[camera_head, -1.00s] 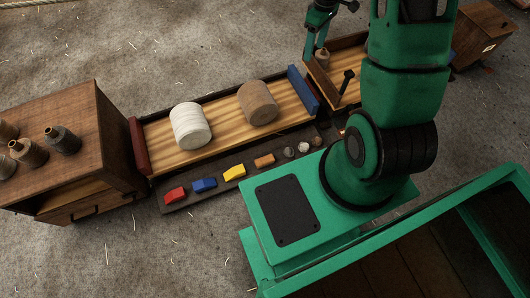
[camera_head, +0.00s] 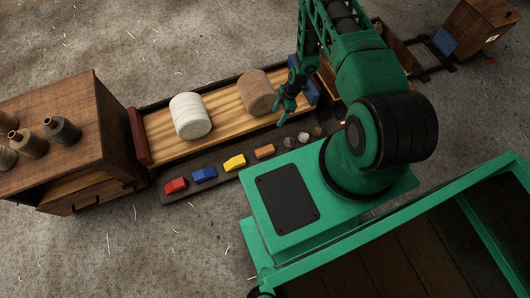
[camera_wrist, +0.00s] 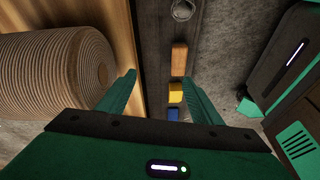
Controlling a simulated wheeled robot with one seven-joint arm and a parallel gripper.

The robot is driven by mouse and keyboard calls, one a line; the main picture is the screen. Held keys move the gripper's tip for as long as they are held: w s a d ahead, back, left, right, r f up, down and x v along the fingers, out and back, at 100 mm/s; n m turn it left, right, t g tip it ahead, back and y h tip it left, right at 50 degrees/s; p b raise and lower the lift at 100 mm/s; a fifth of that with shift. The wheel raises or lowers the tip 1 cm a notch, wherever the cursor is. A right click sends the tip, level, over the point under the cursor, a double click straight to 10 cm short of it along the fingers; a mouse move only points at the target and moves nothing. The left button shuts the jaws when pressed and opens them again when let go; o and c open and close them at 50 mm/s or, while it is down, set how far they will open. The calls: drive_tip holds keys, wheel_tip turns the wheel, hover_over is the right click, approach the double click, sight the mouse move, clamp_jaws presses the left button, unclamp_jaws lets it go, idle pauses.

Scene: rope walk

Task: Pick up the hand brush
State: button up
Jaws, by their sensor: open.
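I cannot clearly make out a hand brush in either view. A small orange-brown block (camera_head: 264,151) lies on the dark narrow strip beside the wooden tray; it also shows in the wrist view (camera_wrist: 179,58). I cannot tell whether it is the brush. My gripper (camera_head: 284,108) is open and empty, pointing down over the strip side of the tray, near the ribbed brown spool (camera_head: 257,92). In the wrist view its fingers (camera_wrist: 159,82) are spread, with the row of blocks beyond them. My arm hides part of the tray's right side.
A yellow block (camera_head: 234,162), blue block (camera_head: 204,175) and red block (camera_head: 175,186) lie along the strip, with small round grey pieces (camera_head: 303,137) at its right. A white spool (camera_head: 190,116) stands on the tray. A wooden cabinet (camera_head: 90,110) stands left; a wooden box (camera_head: 478,30) stands far right.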

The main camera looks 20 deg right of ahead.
drive_tip(key=n, duration=0.2)
approach(266, 150)
drive_tip(key=f, duration=0.1)
drive_tip(key=f+y, duration=0.1)
drive_tip(key=f, duration=0.1)
drive_tip(key=shift+s+a, duration=0.2)
drive_tip(key=shift+a, duration=0.05)
drive_tip(key=shift+w+x, duration=0.15)
drive_tip(key=shift+x, duration=1.5)
drive_tip(key=shift+w+x, duration=0.15)
drive_tip(key=shift+x, duration=1.5)
drive_tip(key=shift+f, duration=0.2)
drive_tip(key=c, duration=1.3)
